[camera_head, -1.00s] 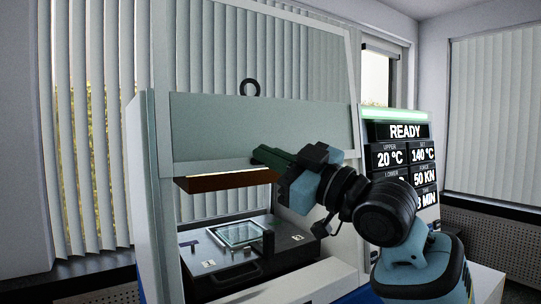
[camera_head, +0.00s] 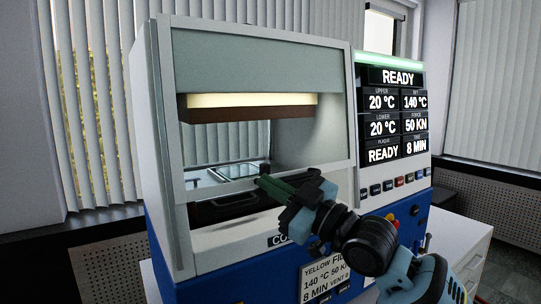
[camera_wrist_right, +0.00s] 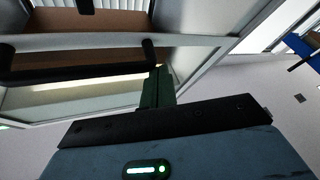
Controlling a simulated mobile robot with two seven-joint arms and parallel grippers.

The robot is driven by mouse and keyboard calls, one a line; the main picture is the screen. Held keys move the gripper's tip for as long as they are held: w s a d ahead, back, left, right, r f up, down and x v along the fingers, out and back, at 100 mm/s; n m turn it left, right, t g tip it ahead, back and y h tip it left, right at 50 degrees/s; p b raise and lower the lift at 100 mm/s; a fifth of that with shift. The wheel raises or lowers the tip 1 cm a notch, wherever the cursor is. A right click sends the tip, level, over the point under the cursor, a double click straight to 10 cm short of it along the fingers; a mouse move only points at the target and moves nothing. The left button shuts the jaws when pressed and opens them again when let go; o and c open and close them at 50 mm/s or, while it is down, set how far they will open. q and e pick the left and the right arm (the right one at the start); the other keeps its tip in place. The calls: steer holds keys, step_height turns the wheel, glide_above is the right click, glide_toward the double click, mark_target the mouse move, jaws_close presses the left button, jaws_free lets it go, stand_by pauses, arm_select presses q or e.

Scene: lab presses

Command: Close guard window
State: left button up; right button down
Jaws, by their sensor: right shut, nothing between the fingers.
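The guard window (camera_head: 256,117) is a clear pane in a pale grey frame on the front of the press. In the right wrist view, the fingers (camera_wrist_right: 156,88) point towards a black handle bar (camera_wrist_right: 75,62). My left gripper is out of view.
The press (camera_head: 160,190) is white above and blue below. A display panel (camera_head: 397,110) reading READY stands at its right, with buttons beneath. A label card (camera_head: 326,278) is on the lower front. A white cabinet (camera_head: 462,240) stands behind at the right.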

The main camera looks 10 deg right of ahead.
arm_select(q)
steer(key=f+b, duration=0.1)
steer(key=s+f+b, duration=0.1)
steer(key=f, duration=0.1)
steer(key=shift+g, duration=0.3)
arm_select(e)
step_height(320, 180, down, 12)
steer(key=s, duration=0.1)
steer(key=shift+d, duration=0.35)
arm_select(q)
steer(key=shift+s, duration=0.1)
arm_select(e)
steer(key=shift+r, duration=0.1)
step_height(320, 180, up, 4)
steer(key=s+a+p, duration=0.1)
steer(key=s+p, duration=0.1)
steer(key=p, duration=0.1)
arm_select(q)
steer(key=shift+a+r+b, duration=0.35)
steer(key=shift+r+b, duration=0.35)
steer(key=shift+b, duration=0.35)
arm_select(e)
steer(key=v, duration=0.9)
steer(key=shift+d, duration=0.1)
